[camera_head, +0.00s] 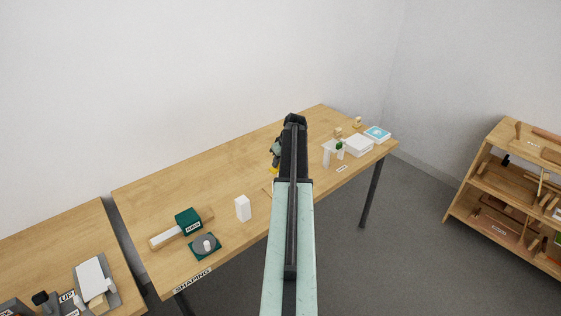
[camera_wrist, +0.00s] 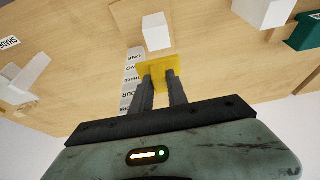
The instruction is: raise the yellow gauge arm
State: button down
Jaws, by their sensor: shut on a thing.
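The yellow gauge arm (camera_wrist: 158,67) shows in the wrist view, at the tips of my gripper's fingers. My gripper (camera_wrist: 162,80) has its two dark fingers closed on it. A white block (camera_wrist: 156,32) lies just beyond the gauge arm, and a strip of printed labels (camera_wrist: 130,85) runs along its left side. In the head view only a small bit of yellow (camera_head: 273,170) shows beside my arm. My arm hides most of the gauge and the gripper's fingertips there.
On the wooden table (camera_head: 200,180), a white block (camera_head: 242,208), a dark green box (camera_head: 188,221) and a dark green square base (camera_head: 205,246) stand to the left. White items (camera_head: 358,146) stand at the right end. A shelf (camera_head: 520,180) is at far right.

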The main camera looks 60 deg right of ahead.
notch_tip(320, 180, up, 3)
jog(key=shift+d+r+p, duration=0.1)
jog(key=shift+p, duration=0.75)
jog(key=shift+f, duration=0.2)
jog(key=c, duration=1.3)
grip_release()
jog(key=p+v, duration=0.7)
jog(key=v, duration=0.1)
jog(key=shift+f, duration=0.1)
